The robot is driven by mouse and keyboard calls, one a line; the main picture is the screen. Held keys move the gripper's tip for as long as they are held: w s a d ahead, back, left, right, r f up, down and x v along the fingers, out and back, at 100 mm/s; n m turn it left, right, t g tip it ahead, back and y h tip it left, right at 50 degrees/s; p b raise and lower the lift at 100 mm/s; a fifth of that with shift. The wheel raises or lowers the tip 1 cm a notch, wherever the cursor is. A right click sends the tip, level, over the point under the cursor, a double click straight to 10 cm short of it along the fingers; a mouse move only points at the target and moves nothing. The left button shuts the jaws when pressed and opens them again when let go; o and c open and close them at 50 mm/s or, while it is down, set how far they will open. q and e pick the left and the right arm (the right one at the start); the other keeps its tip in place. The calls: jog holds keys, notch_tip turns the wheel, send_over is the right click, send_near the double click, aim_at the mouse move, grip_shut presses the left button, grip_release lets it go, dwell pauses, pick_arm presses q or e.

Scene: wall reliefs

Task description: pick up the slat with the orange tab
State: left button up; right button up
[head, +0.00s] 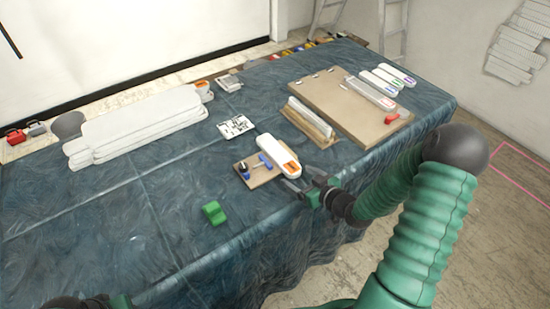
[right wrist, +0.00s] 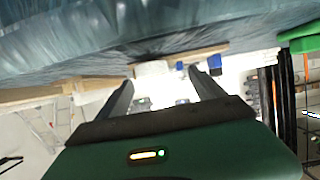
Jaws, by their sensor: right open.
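My right gripper (head: 299,179) is open and empty just right of the slat's orange end, near the table's front edge. In the right wrist view, the open fingers (right wrist: 163,76) are spread apart with a pale shape and blue bits beyond them. I cannot tell there which pale shape is the slat. Part of my left gripper (head: 105,302) shows at the bottom left edge; its fingers are not clear.
The small board (head: 259,178) holds a blue-handled tool. A green block (head: 214,212) stands front left. Stacked white panels (head: 140,122) lie at the back left.

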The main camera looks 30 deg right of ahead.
aim_at(295, 170)
jog(key=w, duration=0.1)
jog(key=w+d+f, duration=0.1)
jog(key=w, duration=0.1)
jog(key=w+d+f, duration=0.1)
jog(key=w, duration=0.1)
jog(key=shift+f, duration=0.1)
jog(key=shift+s+a, duration=0.1)
jog(key=shift+a, duration=0.15)
jog(key=shift+a+r, duration=0.35)
jog(key=shift+a, duration=0.1)
jog(key=c, duration=0.9)
jog(key=shift+s+d+f, duration=0.1)
jog(key=shift+d+f, duration=0.05)
jog(key=shift+d, duration=0.25)
jog(key=c, duration=0.7)
pick_arm(q)
jog(key=shift+s+d+f, duration=0.1)
jog(key=shift+d, duration=0.55)
pick_arm(e)
jog(key=shift+a, duration=0.1)
